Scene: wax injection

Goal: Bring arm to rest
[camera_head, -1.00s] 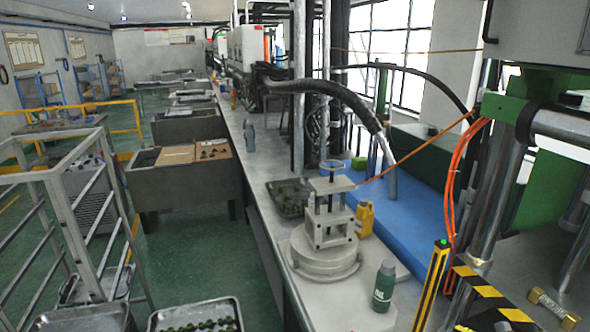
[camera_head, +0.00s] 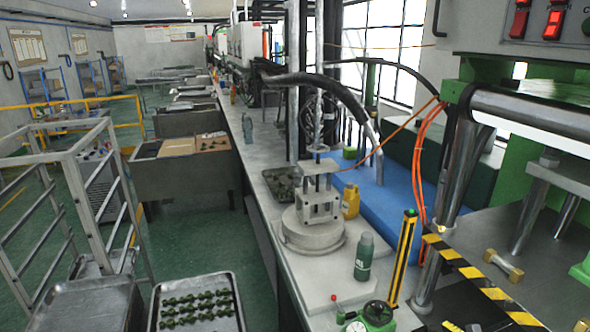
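My arm and my gripper do not show in the head view, so I cannot tell the gripper's state. In front of me a long grey workbench (camera_head: 283,198) runs away into the distance. A grey round-based clamp fixture (camera_head: 312,230) with a square frame and a vertical screw stands upright on it. A green bottle (camera_head: 364,256) stands upright to the right of the fixture, apart from it.
A tray of several dark green pieces (camera_head: 197,306) sits at the lower left. A metal rack (camera_head: 85,158) stands left of it. A large press with a thick roller bar (camera_head: 530,117) and a striped yellow-black edge (camera_head: 470,273) fills the right. Green floor is open between.

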